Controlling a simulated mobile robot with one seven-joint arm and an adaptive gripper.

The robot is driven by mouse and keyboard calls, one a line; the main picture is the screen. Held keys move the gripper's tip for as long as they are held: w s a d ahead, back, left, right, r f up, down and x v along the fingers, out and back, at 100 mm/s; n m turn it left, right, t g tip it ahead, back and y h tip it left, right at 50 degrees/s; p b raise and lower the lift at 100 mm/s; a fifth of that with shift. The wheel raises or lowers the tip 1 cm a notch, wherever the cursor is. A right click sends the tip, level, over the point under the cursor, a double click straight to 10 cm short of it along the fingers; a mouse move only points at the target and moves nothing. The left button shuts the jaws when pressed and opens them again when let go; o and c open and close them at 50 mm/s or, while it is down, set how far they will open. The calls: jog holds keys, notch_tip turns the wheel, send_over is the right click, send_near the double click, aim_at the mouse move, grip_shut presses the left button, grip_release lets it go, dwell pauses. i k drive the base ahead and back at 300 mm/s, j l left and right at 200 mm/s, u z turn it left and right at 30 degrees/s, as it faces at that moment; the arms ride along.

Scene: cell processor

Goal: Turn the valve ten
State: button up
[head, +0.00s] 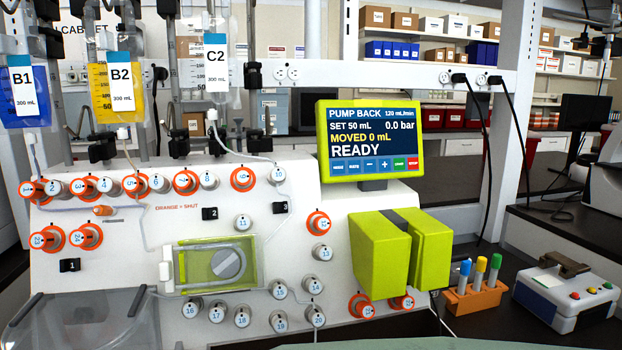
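The valve ten (279,175) appears to be the white round knob at the right end of the top row of valves on the white panel. Its small label is hard to read. No orange ring shows around it, unlike the knob just left of it, the valve nine (242,178), which has an orange ring. A thin tube passes close above valve ten. A small black clip marked 3 (280,207) sits below it. My gripper is not in view, and nothing blocks the view of valve ten.
Panel print reads "ORANGE = SHUT". A screen (369,140) reading READY stands right of valve ten. Hanging bags, including C2 (216,65), are above left. Green pump blocks (380,252) stick out at lower right, near a tube rack (474,300). A clear bin (80,320) is at lower left.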

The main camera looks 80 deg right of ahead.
aim_at(279, 174)
jog(key=k+l+z, duration=0.1)
jog(key=k+z, duration=0.25)
jog(key=k+l+z, duration=0.15)
jog(key=z, duration=1.1)
jog(key=k+l, duration=0.05)
